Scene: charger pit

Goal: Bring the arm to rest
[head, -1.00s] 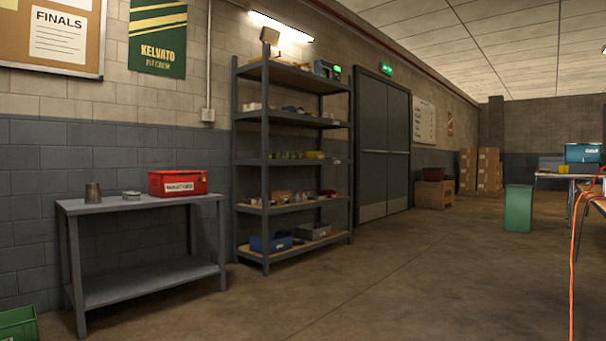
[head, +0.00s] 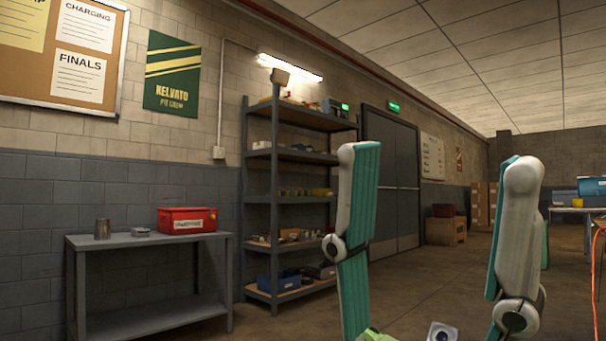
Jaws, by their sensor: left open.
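My left gripper (head: 441,160) stands large in the foreground, right of centre in the head view. Its two pale, teal-edged fingers point up and are spread wide apart, with nothing between them but the background. A small part of its palm shows at the bottom edge; the rest of the arm is out of the picture. My right gripper is not in the picture.
A grey bench (head: 150,238) along the left wall holds a red box (head: 187,220), a metal cup (head: 102,229) and a small tin. A loaded shelf rack (head: 275,200) stands beside grey double doors (head: 400,190). Open floor lies ahead.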

